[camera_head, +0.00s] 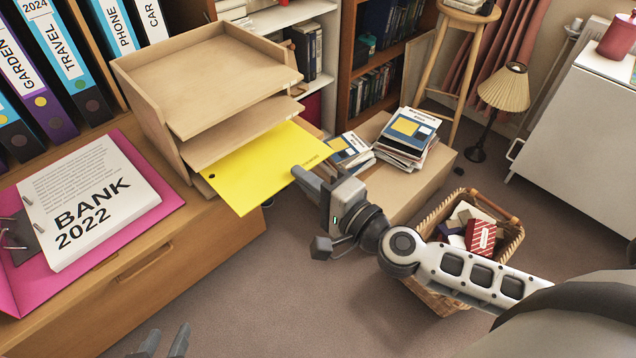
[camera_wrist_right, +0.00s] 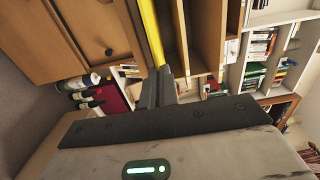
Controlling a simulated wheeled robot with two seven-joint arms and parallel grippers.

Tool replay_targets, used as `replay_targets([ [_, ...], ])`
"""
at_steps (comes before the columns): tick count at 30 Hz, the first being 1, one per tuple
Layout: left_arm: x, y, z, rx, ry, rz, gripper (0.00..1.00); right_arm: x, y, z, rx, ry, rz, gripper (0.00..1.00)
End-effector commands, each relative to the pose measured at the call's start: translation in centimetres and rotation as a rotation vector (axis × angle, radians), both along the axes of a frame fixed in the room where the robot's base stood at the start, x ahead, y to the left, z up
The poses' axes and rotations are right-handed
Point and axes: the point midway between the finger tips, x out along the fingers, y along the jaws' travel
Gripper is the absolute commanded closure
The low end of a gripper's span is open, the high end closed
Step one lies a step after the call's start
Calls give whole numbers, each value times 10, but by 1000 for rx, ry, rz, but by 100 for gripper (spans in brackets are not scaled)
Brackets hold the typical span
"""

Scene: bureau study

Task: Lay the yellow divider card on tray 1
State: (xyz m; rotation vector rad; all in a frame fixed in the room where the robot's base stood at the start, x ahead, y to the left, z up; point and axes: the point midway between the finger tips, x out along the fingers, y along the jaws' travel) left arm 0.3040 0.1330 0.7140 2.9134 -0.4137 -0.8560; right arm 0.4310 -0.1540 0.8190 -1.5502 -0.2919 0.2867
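The yellow divider card (camera_head: 250,168) lies flat, its far part under the middle shelf of the wooden letter tray stack (camera_head: 150,112) and its near part sticking out in front. I cannot tell whether it touches the shelf below, which it mostly hides. The tray labels are too small to read. My right gripper (camera_head: 304,174) is shut on the card's right front corner. In the right wrist view the card (camera_wrist_right: 151,32) runs edge-on from between the fingers (camera_wrist_right: 157,88) toward the shelves. My left gripper (camera_head: 166,342) is low at the bottom edge, empty, its fingers apart.
The stack stands on a wooden cabinet (camera_head: 140,275) beside a pink folder with BANK 2022 papers (camera_head: 95,200) and several ring binders (camera_head: 55,60). A box with books (camera_head: 405,140) and a wicker basket (camera_head: 465,235) stand right. Floor in front is clear.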

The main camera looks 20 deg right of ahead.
Motion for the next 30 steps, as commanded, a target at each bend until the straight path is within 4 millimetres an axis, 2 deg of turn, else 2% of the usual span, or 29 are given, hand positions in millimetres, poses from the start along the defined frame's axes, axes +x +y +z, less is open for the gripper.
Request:
replay_targets([
  [9,1,0,4,-2,-1,2,64,31,12,2,0,-3,1,100],
  [16,2,1,3,-1,-1,3,64,48,18,1,1,-2,2,100],
  [21,2,1,-1,0,-5,2,64,46,17,-9,1,-1,1,100],
  [30,3,0,3,0,-12,2,64,46,17,-9,0,-1,1,100],
])
